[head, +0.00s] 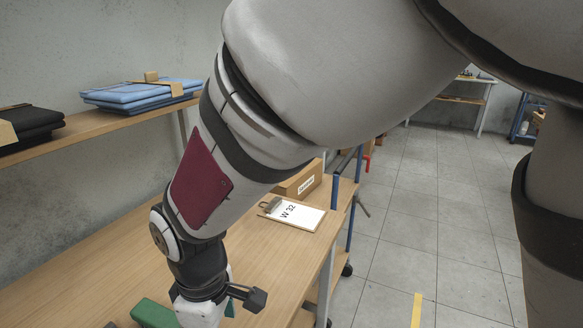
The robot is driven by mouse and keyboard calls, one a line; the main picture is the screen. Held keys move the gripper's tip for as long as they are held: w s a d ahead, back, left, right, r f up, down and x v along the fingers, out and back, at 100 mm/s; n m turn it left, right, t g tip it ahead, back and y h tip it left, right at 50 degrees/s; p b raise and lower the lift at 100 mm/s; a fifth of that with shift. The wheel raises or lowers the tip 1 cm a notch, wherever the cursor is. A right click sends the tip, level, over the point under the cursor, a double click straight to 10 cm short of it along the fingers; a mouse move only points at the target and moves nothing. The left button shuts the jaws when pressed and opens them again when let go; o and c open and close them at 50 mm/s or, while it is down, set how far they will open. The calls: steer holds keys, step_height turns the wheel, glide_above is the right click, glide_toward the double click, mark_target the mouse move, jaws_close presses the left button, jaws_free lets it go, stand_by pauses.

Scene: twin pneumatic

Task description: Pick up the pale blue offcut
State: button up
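I cannot make out a separate pale blue offcut in the head view. The only pale blue thing I see is a stack of folded blue cloth (140,95) with a tan band, on the upper shelf at the left. My arm comes down across the middle of the picture to a wrist low over the workbench. My gripper's fingers are below the bottom edge of the picture, so their opening and anything between them are hidden. My arm hides part of the bench.
The wooden bench (103,262) holds a green object (153,314) beside my wrist, a clipboard marked W 32 (293,214) and a cardboard box (300,181). Folded black cloth (32,124) lies on the shelf (60,137). Tiled floor (395,240) is open to the right.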

steer(key=f, duration=0.7)
steer(key=shift+w+a+f, duration=0.1)
steer(key=shift+w+a, duration=0.05)
steer(key=shift+w, duration=0.05)
steer(key=c, duration=0.9)
